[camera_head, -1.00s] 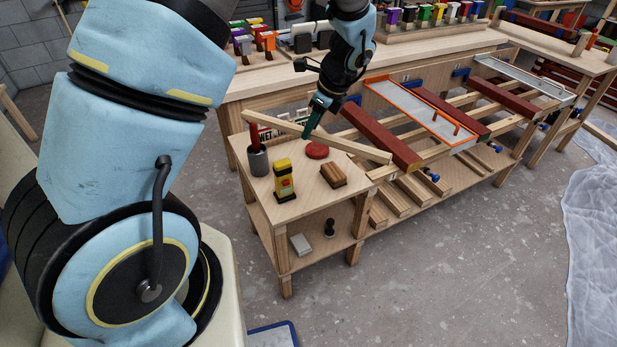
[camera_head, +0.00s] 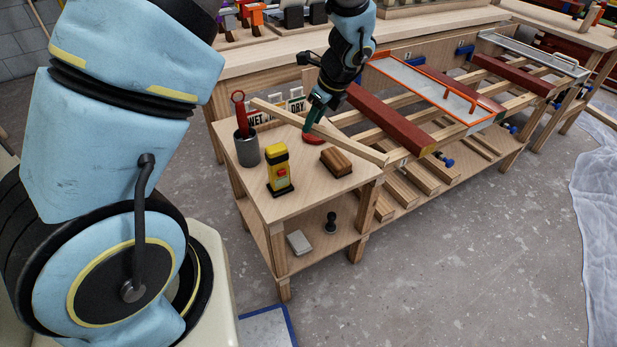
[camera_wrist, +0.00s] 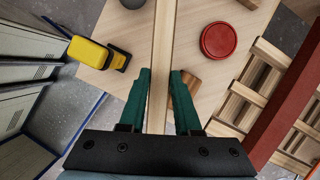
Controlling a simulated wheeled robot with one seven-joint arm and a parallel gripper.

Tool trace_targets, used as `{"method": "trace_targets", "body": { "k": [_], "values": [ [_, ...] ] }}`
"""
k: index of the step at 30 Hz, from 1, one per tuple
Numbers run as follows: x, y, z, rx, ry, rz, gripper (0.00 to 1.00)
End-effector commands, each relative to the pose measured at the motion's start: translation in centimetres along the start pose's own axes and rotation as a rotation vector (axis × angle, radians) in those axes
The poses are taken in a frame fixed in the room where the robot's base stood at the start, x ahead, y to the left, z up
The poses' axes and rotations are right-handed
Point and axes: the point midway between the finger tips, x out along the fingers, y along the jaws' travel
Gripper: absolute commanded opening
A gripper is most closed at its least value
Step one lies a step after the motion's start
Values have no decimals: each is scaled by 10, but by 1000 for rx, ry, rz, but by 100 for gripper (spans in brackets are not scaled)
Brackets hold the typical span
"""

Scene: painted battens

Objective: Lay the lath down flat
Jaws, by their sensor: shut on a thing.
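The lath (camera_head: 355,145) is a long pale wooden strip. My gripper (camera_head: 312,120) is shut on it near its middle, one green finger on each side. In the wrist view the lath (camera_wrist: 163,40) runs between the fingers (camera_wrist: 160,98) and away past them. In the head view it slants across the small side table (camera_head: 290,200), its right end near the table's right edge. It appears held above the tabletop; the gap, if any, is hard to judge. A red round disc (camera_wrist: 218,40) lies beside it in the wrist view and is partly hidden in the head view.
On the table stand a grey cup (camera_head: 247,152) holding a red-handled tool, a yellow-and-black device (camera_head: 279,168) and a brown wooden block (camera_head: 336,162). A rack with painted red battens (camera_head: 390,120) and an orange-rimmed tray (camera_head: 425,82) is at the right.

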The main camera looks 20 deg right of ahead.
Motion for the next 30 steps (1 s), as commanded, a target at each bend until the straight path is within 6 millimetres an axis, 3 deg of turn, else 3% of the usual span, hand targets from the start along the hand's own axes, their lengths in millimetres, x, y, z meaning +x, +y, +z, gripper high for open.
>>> {"method": "trace_targets", "body": {
  "k": [1,3,10,16,30],
  "values": [
    [19,0,-8,1,0,1,0],
    [30,0,-12,0,-1,1,0],
    [50,1,-20,1,-1,2,0],
    [81,1,-33,3,-2,5,0],
    [130,1,-53,0,-2,2,0]
  ]
}}
